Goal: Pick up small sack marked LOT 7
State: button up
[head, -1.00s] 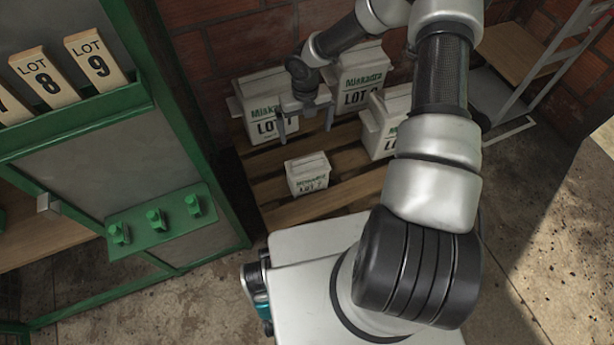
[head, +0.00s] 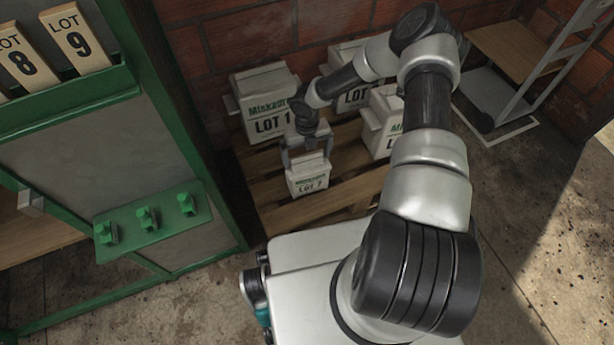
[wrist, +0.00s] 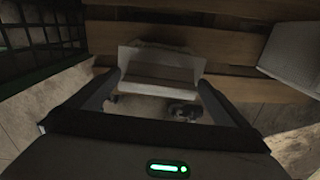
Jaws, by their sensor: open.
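The small white sack marked LOT 7 (head: 309,181) stands upright on the front part of the wooden pallet in the head view. My gripper (head: 306,160) is over its top, pointing down, with a finger toward each side of the sack. In the wrist view the pale top of the small sack (wrist: 160,70) lies between the two fingertips of my gripper (wrist: 158,75). The fingers are apart. Whether they touch the sack's sides I cannot tell.
Bigger white sacks stand behind on the pallet (head: 285,215): LOT 1 (head: 268,124) at left, one at the back (head: 350,97), one at right (head: 384,143). A green rack (head: 150,215) stands at left. A trolley (head: 500,100) is at back right.

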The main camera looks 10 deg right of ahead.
jog(key=shift+f, duration=0.3)
jog(key=c, duration=2)
jog(key=shift+r, duration=0.15)
